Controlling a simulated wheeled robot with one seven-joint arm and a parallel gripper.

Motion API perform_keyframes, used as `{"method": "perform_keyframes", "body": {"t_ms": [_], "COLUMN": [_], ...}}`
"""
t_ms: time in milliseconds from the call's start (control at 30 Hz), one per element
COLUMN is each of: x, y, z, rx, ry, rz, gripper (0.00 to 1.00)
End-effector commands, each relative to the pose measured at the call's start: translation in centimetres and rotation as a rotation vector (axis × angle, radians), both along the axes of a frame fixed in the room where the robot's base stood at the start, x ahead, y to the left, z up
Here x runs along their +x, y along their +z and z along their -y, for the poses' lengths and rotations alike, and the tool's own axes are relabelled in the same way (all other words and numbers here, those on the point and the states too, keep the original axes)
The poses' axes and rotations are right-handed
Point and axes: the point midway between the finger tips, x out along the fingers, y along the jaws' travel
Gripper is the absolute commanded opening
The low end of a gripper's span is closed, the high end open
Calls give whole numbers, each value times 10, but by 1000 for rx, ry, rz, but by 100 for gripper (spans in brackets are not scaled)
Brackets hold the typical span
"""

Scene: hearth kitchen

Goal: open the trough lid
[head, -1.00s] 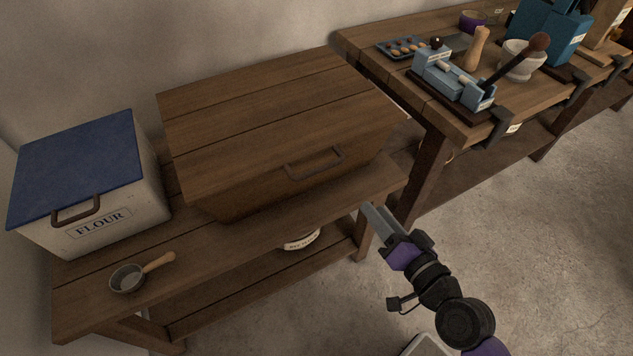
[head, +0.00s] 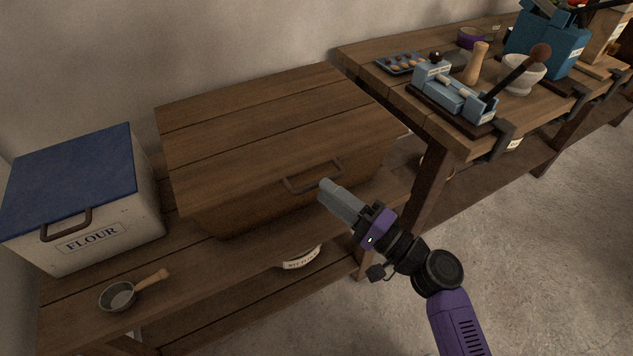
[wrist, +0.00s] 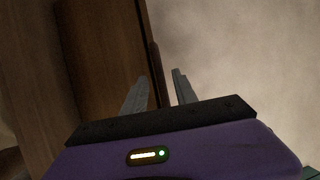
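The wooden trough (head: 245,208) stands on a low bench, and its plank lid (head: 260,120) lies shut on top. A dark handle (head: 290,187) sticks out at the lid's front edge. My gripper (head: 325,186) is just in front of the handle's right half, pointing at it. In the wrist view my gripper (wrist: 158,84) has its two fingers apart with nothing clasped. A dark upright bar that looks like the handle (wrist: 155,60) shows in line with the gap. I cannot tell whether the fingers touch it.
A flour bin (head: 95,195) with a blue lid stands left of the trough. A small scoop (head: 118,296) lies on the bench front. A higher workbench (head: 400,85) with tools is close on the right. The wall (head: 220,45) is behind. Open floor lies at lower right.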

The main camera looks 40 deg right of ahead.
Motion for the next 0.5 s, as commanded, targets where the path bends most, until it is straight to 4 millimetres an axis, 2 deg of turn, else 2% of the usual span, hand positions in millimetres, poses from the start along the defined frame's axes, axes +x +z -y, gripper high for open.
{"method": "perform_keyframes", "body": {"t_ms": [200, 500], "x": [28, 38], "y": [6, 7], "z": [-6, -7], "rx": [0, 0], "ry": [2, -1], "rz": [0, -1], "gripper": [34, 34]}}
